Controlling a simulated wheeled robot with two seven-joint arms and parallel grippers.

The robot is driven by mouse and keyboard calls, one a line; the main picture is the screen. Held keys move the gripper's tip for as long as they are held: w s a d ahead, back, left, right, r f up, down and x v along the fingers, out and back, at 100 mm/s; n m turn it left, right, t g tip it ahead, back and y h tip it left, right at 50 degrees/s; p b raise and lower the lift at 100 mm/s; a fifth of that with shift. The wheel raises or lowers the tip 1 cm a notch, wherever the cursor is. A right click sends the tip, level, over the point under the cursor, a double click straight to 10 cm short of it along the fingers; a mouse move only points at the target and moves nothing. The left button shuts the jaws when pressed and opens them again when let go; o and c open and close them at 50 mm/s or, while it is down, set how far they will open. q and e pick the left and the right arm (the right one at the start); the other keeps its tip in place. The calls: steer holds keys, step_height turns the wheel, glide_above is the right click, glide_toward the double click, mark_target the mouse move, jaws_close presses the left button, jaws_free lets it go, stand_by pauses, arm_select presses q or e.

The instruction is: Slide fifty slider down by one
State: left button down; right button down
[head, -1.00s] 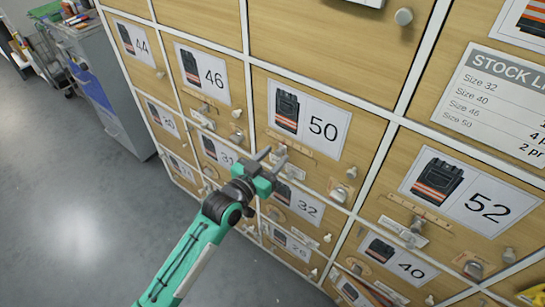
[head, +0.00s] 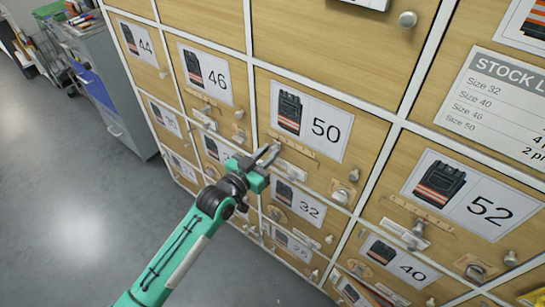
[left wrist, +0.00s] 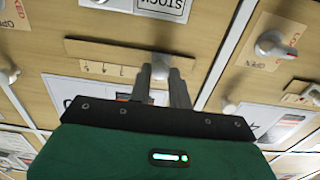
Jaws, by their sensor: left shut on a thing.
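Below the card is a tan scale strip (head: 300,150), which also shows in the left wrist view (left wrist: 105,70) with small marks. My left gripper (head: 270,156) is at the left part of this strip. In the left wrist view its fingers (left wrist: 162,80) are shut on the pale grey slider knob (left wrist: 160,64) at one end of the visible strip. The gripper hides part of the strip and card. My right gripper is not in view.
A pull knob (head: 353,174) and a lock dial (head: 340,196) stick out on the right of the drawer. Neighbouring drawers 46 (head: 185,95), 32 (head: 318,224) and 52 (head: 490,210) carry similar fittings. Open floor (head: 90,220) lies to the left.

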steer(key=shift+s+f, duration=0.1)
arm_select(q)
steer(key=c, duration=1.3)
jaws_free()
steer(key=shift+s, duration=0.15)
steer(key=shift+s+a, duration=0.3)
steer(key=v, duration=1.2)
steer(key=shift+s+a+b, duration=0.2)
steer(key=shift+s+b, duration=0.15)
steer(key=shift+b, duration=0.1)
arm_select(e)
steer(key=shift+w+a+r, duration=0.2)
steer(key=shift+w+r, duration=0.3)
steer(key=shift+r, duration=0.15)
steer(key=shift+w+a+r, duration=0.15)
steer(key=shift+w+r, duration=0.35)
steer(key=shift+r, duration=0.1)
